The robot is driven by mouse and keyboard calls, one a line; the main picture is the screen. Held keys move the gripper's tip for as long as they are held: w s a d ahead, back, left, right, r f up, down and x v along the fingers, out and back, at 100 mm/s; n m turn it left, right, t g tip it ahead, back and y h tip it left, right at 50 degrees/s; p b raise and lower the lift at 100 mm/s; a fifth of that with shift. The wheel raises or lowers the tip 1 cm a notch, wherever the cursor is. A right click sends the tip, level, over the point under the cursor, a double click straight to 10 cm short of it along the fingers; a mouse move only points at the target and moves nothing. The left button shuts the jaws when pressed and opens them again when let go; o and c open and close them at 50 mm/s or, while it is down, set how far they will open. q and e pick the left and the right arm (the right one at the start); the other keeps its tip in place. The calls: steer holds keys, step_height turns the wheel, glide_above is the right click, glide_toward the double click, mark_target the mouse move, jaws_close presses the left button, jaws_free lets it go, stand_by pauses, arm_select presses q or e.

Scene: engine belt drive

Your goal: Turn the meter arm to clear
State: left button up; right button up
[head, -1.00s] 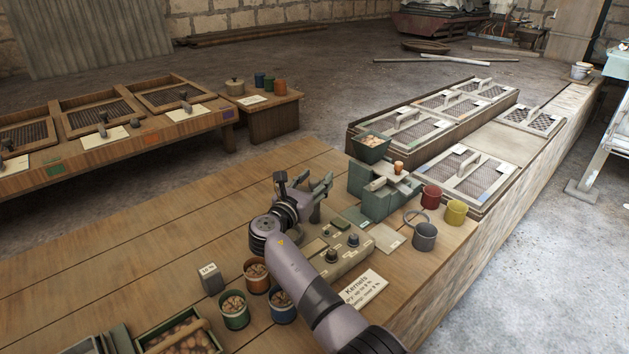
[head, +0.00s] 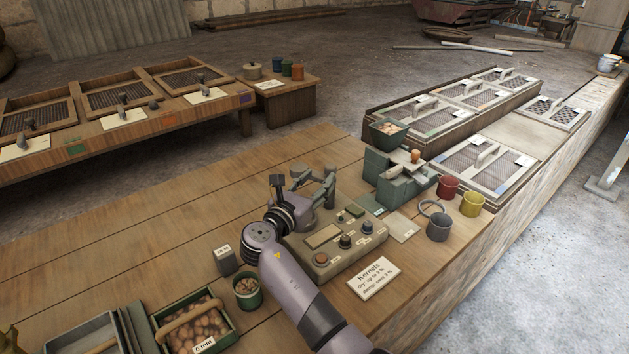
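The meter (head: 335,243) is a grey-green box with a flat panel and dark knobs on its top, standing on the wooden bench. My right gripper (head: 314,174) is at the meter's far left side, its two grey fingers apart with nothing seen between them. My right arm comes up from the bottom and covers the near left part of the meter. I cannot make out a separate meter arm; it may be hidden by the gripper. My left gripper is not in view.
A green cracker-like device (head: 400,178) stands right of the meter, with red (head: 448,187), yellow (head: 471,203) and grey (head: 438,228) cups. A Kernels card (head: 374,278) lies in front. A nut tray (head: 237,322) and a green cup (head: 247,292) are at left. The bench's far left is clear.

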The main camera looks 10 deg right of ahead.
mark_target(312, 181)
steer(key=f+y, duration=0.1)
steer(key=f, duration=0.1)
steer(key=d+f+m+t+y, duration=0.1)
steer(key=f+y, duration=0.1)
steer(key=shift+s+d+m, duration=0.1)
steer(key=shift+m, duration=0.2)
steer(key=shift+c, duration=1.4)
steer(key=y, duration=0.1)
steer(key=s+f+m+t+y, duration=0.1)
steer(key=y, duration=0.1)
steer(key=shift+f, duration=0.3)
steer(key=shift+c, duration=0.7)
steer(key=s+m+y, duration=0.1)
steer(key=s+a+m+t+y, duration=0.1)
steer(key=y, duration=0.1)
steer(key=s+a+y, duration=0.1)
steer(key=shift+r+m+t+y+p, duration=0.1)
steer(key=shift+m+t+y+p, duration=0.2)
steer(key=shift+m+y+p, duration=0.1)
steer(key=shift+c, duration=1.2)
steer(key=s+a+y, duration=0.1)
steer(key=s+a+r+m+y, duration=0.1)
steer(key=s+a+r+m+t+y, duration=0.1)
steer(key=s+y, duration=0.1)
steer(key=shift+r, duration=0.25)
jaws_close()
steer(key=w, duration=1.3)
steer(key=shift+d, duration=0.45)
